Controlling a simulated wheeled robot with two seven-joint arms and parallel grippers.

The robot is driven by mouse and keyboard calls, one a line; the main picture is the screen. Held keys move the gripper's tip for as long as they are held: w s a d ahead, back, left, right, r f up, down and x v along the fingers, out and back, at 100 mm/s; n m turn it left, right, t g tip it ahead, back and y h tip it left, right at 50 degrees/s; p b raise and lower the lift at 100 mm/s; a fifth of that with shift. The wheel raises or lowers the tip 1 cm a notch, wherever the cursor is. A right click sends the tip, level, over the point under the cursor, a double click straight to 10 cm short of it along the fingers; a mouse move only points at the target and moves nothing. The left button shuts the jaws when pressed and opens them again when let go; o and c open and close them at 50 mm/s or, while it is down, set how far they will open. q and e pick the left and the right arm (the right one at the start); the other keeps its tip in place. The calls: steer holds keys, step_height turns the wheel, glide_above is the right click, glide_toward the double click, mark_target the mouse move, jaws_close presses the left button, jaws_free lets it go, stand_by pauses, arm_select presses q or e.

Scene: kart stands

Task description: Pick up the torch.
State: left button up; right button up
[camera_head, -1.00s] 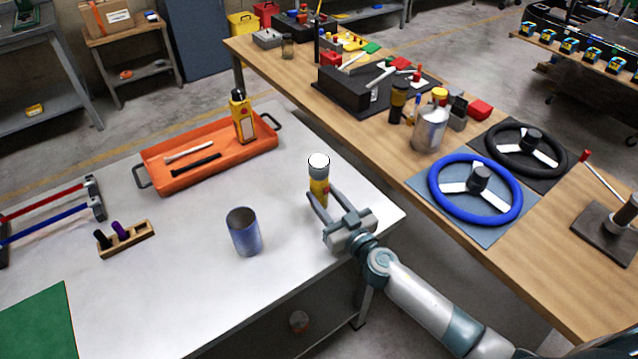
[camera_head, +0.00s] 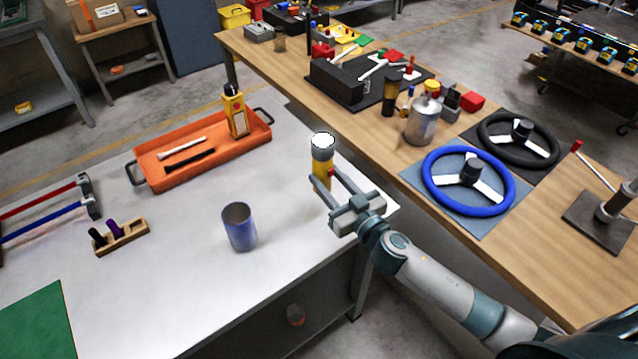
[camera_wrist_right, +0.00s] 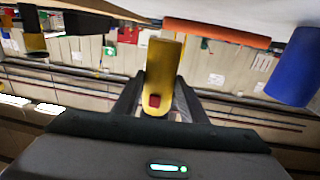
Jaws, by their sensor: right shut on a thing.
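The torch (camera_head: 322,164) is yellow with a grey head and a white lens facing up. It stands upright in my right gripper (camera_head: 324,178), near the right edge of the white table. The gripper is shut on its yellow body and appears to hold it a little above the tabletop. In the right wrist view, the yellow torch (camera_wrist_right: 163,65) with its red button sits between the dark fingers (camera_wrist_right: 160,90). The fingers partly hide its lower body in the head view. My left gripper is in neither view.
A blue cup (camera_head: 240,228) stands left of the gripper on the white table (camera_head: 180,290). An orange tray (camera_head: 160,182) holding a yellow bottle-like tool (camera_head: 235,112) lies behind. A wooden bench (camera_head: 545,255) with steering wheels runs along the right. The table's front middle is clear.

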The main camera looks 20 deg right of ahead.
steer(key=s+d+r+b, duration=0.1)
steer(key=s+d+r, duration=0.4)
steer(key=s+d, duration=0.1)
steer(key=shift+s+r+b, duration=0.3)
steer(key=shift+s, duration=0.1)
